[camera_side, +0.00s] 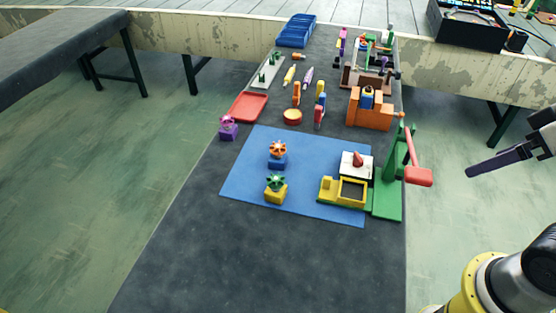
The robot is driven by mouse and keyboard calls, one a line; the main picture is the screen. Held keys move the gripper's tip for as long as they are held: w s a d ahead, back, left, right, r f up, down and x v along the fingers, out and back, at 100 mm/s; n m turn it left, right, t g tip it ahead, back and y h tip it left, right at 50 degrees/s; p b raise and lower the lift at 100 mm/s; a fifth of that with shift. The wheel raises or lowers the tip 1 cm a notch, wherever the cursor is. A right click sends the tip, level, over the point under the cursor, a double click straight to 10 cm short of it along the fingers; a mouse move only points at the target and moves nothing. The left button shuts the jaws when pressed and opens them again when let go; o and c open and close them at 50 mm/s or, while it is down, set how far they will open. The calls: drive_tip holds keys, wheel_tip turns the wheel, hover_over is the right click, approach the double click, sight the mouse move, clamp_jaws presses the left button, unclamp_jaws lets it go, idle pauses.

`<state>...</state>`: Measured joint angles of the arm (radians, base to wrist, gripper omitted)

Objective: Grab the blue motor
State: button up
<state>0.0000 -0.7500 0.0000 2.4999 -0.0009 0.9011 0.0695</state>
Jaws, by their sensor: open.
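A blue block-shaped motor (278,163) with an orange propeller (278,149) on top stands on the blue mat (245,170), left of the mat's middle. A similar yellow unit (275,195) with a green propeller stands just in front of it. A purple unit (228,130) with a purple propeller stands left of the mat. My gripper (503,148) is at the right edge of the view, partly cut off. It is open and empty, beyond the table's right edge and well away from the blue motor.
A yellow frame (327,190), a white block with a red piece (357,162) and a green stand with a red lever (400,170) lie between my gripper and the motor. An orange holder (370,110) and a red tray (248,107) stand behind. The table front is clear.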

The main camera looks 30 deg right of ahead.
drive_tip(key=w+d+r+m+t+h, duration=0.1)
drive_tip(key=w+r+m, duration=0.6)
drive_tip(key=w+r, duration=0.4)
drive_tip(key=m+g+h, duration=0.2)
hover_over(277, 147)
drive_tip(key=s+d, duration=0.1)
drive_tip(key=s, duration=0.1)
wheel_tip(277, 147, down, 19)
drive_tip(key=shift+n+g, duration=0.6)
drive_tip(key=shift+g, duration=0.1)
drive_tip(key=f, duration=0.5)
drive_tip(key=w+a+f, duration=0.1)
drive_tip(key=f, duration=1)
drive_tip(key=shift+w+a+f, duration=0.2)
drive_tip(key=shift+f, duration=0.05)
drive_tip(key=shift+x, duration=2.65)
drive_tip(key=shift+w+d+r, duration=0.1)
drive_tip(key=shift+w+d, duration=0.05)
drive_tip(key=shift+w, duration=0.05)
